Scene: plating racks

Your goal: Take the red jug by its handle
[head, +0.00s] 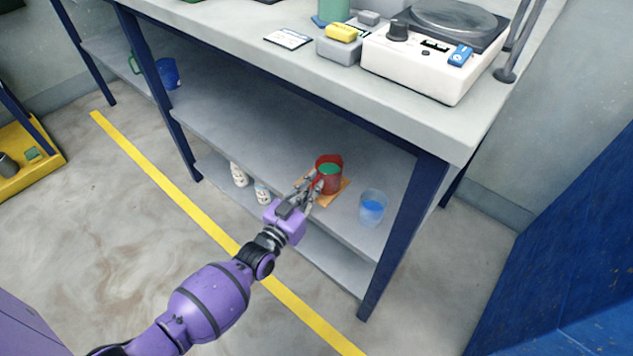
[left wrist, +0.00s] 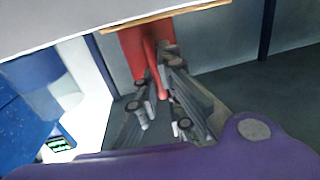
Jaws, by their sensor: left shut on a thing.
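The red jug (head: 334,185) stands upright on a thin orange-brown board (head: 343,190) on the middle shelf under the workbench. Green shows inside its mouth. My left gripper (head: 313,184) reaches in from the front left and is shut at the jug's near side. In the left wrist view, which appears upside down, the red jug (left wrist: 131,48) is below the board (left wrist: 180,15) in the picture. There the fingers of my left gripper (left wrist: 158,75) close on its red handle (left wrist: 161,62). The fingers hide part of the handle. My right gripper is in neither view.
A clear cup with blue contents (head: 373,207) stands right of the jug, near the blue table leg (head: 402,235). White bottles (head: 239,174) stand on the lower shelf. The worktop (head: 262,60) is above the jug. The shelf left of the jug is clear.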

